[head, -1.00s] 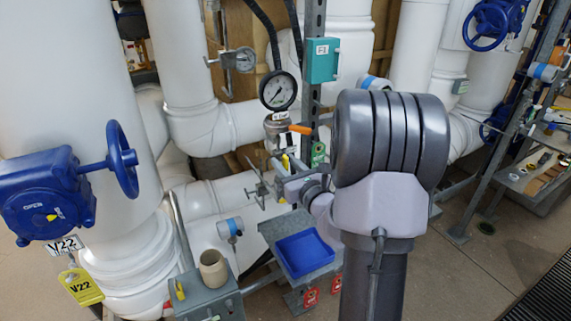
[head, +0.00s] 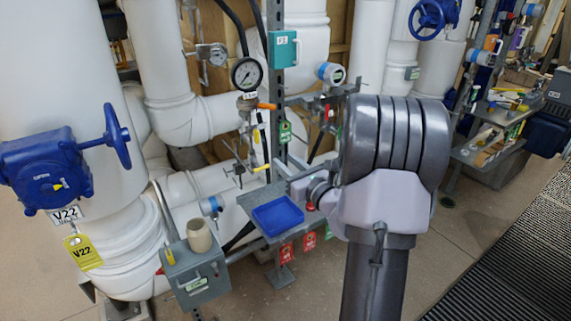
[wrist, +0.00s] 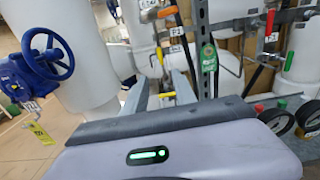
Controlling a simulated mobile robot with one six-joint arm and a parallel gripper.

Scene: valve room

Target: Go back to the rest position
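In the wrist view my gripper (wrist: 160,92) shows two grey fingers standing apart. Only a gap with background pipework and a small yellow piece shows between them, so it looks open and empty. My arm fills the right middle of the head view and hides part of the pipework behind it. In the head view the fingers are hard to make out against the grey fittings.
A blue valve (head: 47,170) and white pipes stand left. A pressure gauge (head: 247,73) is on the centre pipework. A blue tray (head: 277,216) lies on a grey shelf; a beige cup (head: 199,236) stands on a grey box (head: 195,275). Floor shows at lower right.

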